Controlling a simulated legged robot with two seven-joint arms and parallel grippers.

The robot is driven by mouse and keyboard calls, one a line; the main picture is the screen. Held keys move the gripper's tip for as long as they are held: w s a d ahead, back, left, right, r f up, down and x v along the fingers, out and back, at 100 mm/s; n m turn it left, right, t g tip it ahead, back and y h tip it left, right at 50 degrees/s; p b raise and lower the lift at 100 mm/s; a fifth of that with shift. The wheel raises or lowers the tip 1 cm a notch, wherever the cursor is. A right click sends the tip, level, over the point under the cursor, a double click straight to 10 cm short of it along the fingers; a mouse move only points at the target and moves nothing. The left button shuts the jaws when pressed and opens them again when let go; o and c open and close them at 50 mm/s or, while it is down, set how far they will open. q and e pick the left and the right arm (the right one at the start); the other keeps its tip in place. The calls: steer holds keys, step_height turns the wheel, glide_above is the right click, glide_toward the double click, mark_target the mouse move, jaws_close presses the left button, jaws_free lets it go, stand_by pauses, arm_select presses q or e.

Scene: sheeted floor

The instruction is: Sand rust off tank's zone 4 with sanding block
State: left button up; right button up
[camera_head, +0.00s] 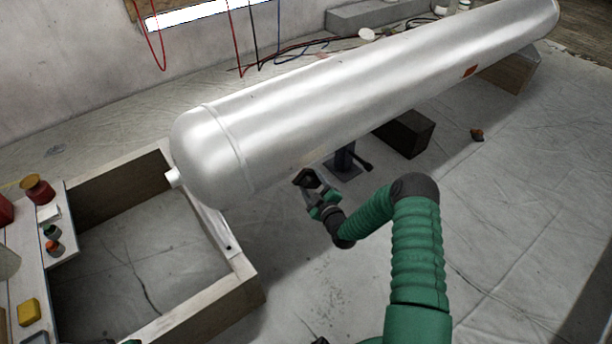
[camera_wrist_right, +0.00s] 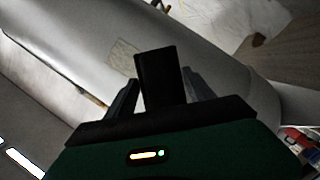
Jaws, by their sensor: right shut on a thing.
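The long silvery tank (camera_head: 330,90) lies diagonally across the head view, its rounded end at the left. My right gripper (camera_head: 318,194) is below the tank's near lower side, shut on a dark block, the sanding block (camera_head: 307,179). In the right wrist view the sanding block (camera_wrist_right: 160,80) stands between the fingers of the right gripper (camera_wrist_right: 158,98), in front of the tank (camera_wrist_right: 200,75). A faint beige outlined patch (camera_wrist_right: 123,56) shows on the tank just beyond the block. I cannot tell whether block and tank touch.
A small orange-red patch (camera_head: 469,70) marks the tank's far right part. A dark box (camera_head: 405,133) and a jack-like stand (camera_head: 345,160) are under the tank. A wooden frame (camera_head: 215,305) and a bench with jars (camera_head: 38,188) are at left. Sheeted floor at right is mostly clear.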

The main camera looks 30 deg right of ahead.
steer(key=shift+s, duration=0.15)
steer(key=shift+s+d+f+p, duration=0.15)
steer(key=shift+s+p, duration=0.45)
steer(key=shift+s, duration=0.9)
